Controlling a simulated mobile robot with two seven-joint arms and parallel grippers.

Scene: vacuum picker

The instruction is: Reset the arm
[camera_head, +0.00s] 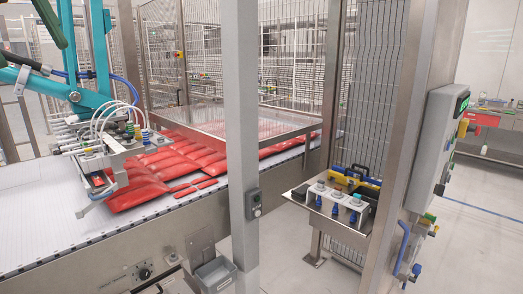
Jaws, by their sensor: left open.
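The teal jointed arm (92,97) of the vacuum picker reaches in from the upper left. Its suction head (105,150), with white hoses and metal bars, hangs low over the white conveyor (40,214). Red flat packs (132,192) lie on the belt under and beside the head. I cannot tell whether the head touches them. A control box (438,145) with a small green display is fixed to the post at the right. A small button box (254,204) sits on the middle post. I make out no jaws of my own left or right gripper in this view.
Steel posts (241,130) and mesh fence panels (375,80) stand around the conveyor. A small shelf (325,215) holds suction fittings and a yellow and blue item (354,178). A grey bin (215,274) hangs below the conveyor. The floor (480,235) at the right is clear.

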